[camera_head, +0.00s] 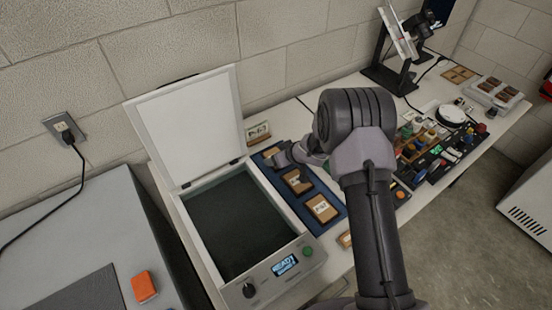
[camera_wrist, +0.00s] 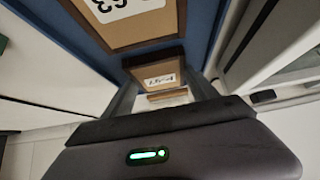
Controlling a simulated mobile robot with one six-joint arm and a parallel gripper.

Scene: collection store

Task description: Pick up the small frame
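Several small brown frames with pale labels lie in a row on a blue tray (camera_head: 335,222). The front frame (camera_head: 321,208) and middle frame (camera_head: 297,181) show clearly; the back one (camera_head: 271,153) is partly hidden by my gripper (camera_head: 278,158). Which one is the small frame I cannot tell for sure. In the wrist view a larger labelled frame (camera_wrist: 128,18) is at the top, and a smaller labelled frame (camera_wrist: 155,68) sits below it. My gripper's fingers (camera_wrist: 164,98) are apart, either side of the lower end of that smaller frame, with no grip seen.
An open scanner (camera_head: 312,250) with a raised white lid (camera_head: 190,125) stands left of the tray. A labelled card (camera_head: 257,132) stands behind the tray. Several small coloured items crowd the table to the right, near a dark stand (camera_head: 390,75). An orange block (camera_head: 144,287) lies at lower left.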

